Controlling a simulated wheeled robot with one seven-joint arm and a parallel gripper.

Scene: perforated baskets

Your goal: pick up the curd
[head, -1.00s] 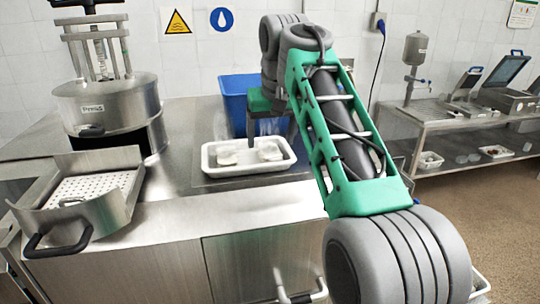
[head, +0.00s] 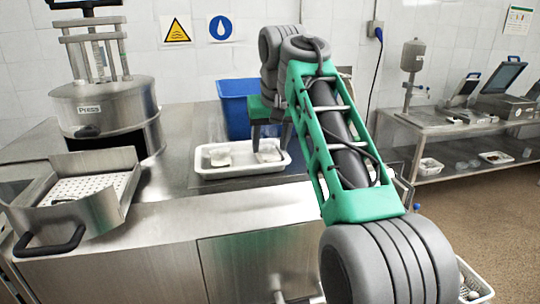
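Two pale white curd pieces lie in a shallow white tray (head: 242,172) on the steel counter. The left curd (head: 219,158) lies clear of my gripper. The right curd (head: 268,156) sits under my gripper (head: 271,145). My gripper points down from its green palm. Its two dark fingers are apart, one near the left side of the right curd and one near its right side. I cannot tell whether the fingers touch the curd.
A blue bin (head: 236,108) stands right behind the tray. A perforated steel basket (head: 100,205) with a dark handle is at the left, in front of a steel press (head: 105,108). A side table (head: 460,150) with equipment is at the right. The counter front is clear.

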